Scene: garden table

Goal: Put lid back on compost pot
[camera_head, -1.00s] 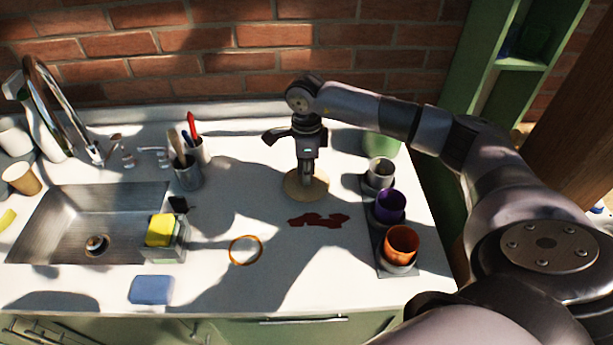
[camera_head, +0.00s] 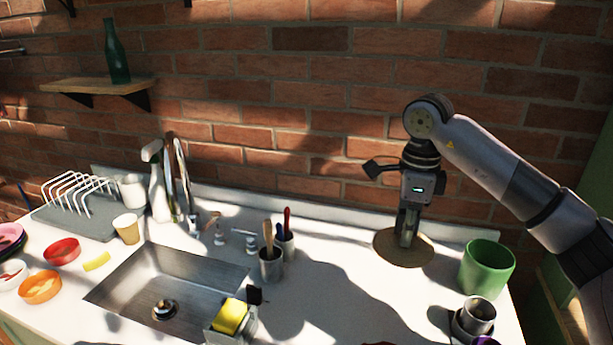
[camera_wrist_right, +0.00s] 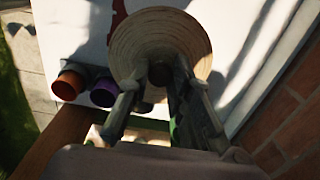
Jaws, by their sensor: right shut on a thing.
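A round, pale wooden lid (camera_head: 386,249) is under my right gripper (camera_head: 405,238), left of the green pot. The gripper points down and is shut on the lid's knob. In the right wrist view the lid (camera_wrist_right: 160,35) fills the space ahead of the gripper (camera_wrist_right: 158,78), with a dark knob between the fingers. I cannot tell if the lid touches the counter. The green pot (camera_head: 487,268) stands upright and open near the right end of the counter. My left gripper is not in view.
A grey cup (camera_head: 479,315) stands in front of the pot. Orange (camera_wrist_right: 68,85) and purple (camera_wrist_right: 104,92) cups show in the wrist view. A tool holder (camera_head: 271,266) and sink (camera_head: 170,285) are left of the lid. The brick wall (camera_head: 320,130) rises behind.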

